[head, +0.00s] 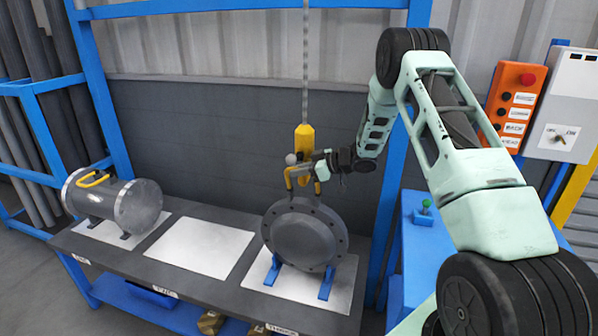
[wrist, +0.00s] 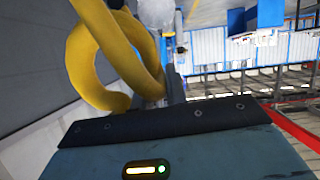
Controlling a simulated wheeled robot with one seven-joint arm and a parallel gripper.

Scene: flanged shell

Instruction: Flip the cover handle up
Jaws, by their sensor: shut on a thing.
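The dark grey round cover (head: 305,240) stands upright on blue supports at the right of the bench, with bolt holes around its rim. The yellow cover handle (head: 289,180) stands up at its top edge. My gripper (head: 318,167) is at the handle's top, coming from the right, and is shut on it. The fingertips are small in the head view, so the exact grip is hard to see. In the wrist view a thick yellow loop (wrist: 82,68) fills the upper left, close to my gripper; the fingers are largely hidden there.
A yellow hoist block (head: 304,140) hangs on a chain just above and behind my gripper. A grey cylinder (head: 140,207) with a yellow handle lies at the bench's left. The middle white plate (head: 200,247) is bare. Blue posts frame the bench.

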